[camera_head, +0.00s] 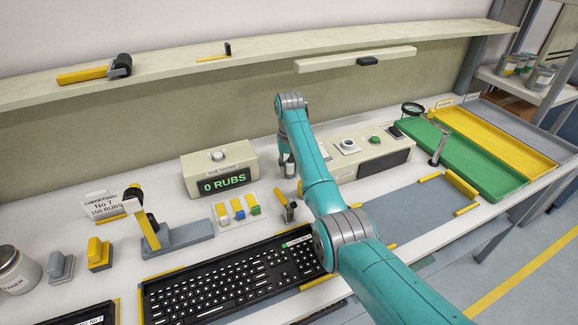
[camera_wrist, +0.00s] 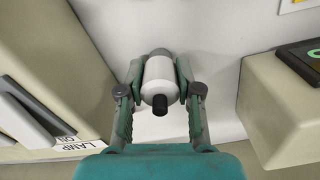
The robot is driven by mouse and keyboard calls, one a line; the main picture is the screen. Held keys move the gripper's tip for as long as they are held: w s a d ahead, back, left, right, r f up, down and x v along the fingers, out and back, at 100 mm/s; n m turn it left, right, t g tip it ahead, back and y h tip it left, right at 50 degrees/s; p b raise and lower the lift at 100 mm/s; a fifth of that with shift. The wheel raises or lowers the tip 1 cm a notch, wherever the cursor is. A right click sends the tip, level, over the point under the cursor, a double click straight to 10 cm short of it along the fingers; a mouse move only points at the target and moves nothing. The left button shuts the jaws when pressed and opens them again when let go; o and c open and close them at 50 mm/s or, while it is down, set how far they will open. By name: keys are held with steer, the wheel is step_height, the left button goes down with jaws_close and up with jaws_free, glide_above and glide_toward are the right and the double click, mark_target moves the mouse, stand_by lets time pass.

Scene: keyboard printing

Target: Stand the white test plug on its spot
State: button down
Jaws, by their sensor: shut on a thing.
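My gripper (camera_wrist: 160,88) is shut on the white test plug (camera_wrist: 159,76), a white cylinder with a grey far end and a black tip facing the wrist camera. One finger lies on each side of it. In the head view my gripper (camera_head: 287,166) is between the counter box and the lamp box, near the back of the bench. The plug is small there and partly hidden by my arm. In the wrist view white bench top shows around the plug; I cannot tell whether the plug touches it. No marked spot can be made out beneath it.
The counter box (camera_head: 222,181) reading "0 RUBS" stands left of my gripper, the lamp box (camera_head: 375,152) right. A card with coloured pieces (camera_head: 237,210) and a black keyboard (camera_head: 225,282) lie in front. Yellow and green trays (camera_head: 478,160) are at right; a shelf (camera_head: 190,68) runs above.

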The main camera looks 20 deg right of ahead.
steer(key=shift+f, duration=0.1)
steer(key=c, duration=0.8)
jaws_free()
step_height(320, 180, up, 12)
steer(key=shift+r, duration=0.15)
